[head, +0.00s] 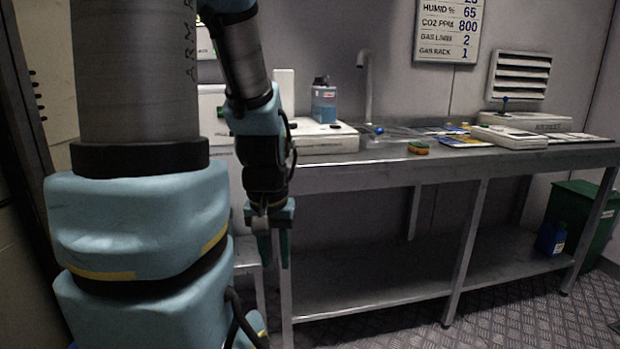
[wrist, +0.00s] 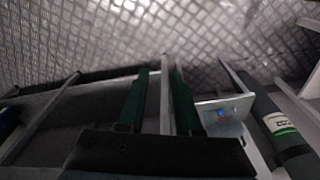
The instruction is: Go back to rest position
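My gripper (head: 273,258) hangs pointing down in the head view, in front of the left end of the steel bench (head: 400,178). Its tips are below the bench top's height. In the wrist view my gripper (wrist: 158,74) shows two dark green fingers standing apart with nothing held between them. A metal bar shows in the gap, apparently beyond the fingers.
On the bench top are a blue bottle (head: 323,104), a tap (head: 367,85), an orange-green object (head: 418,148) and a white device (head: 510,137). A green bin (head: 580,222) stands at right. A green-labelled cylinder (wrist: 282,128) shows in the wrist view. Floor at front right is clear.

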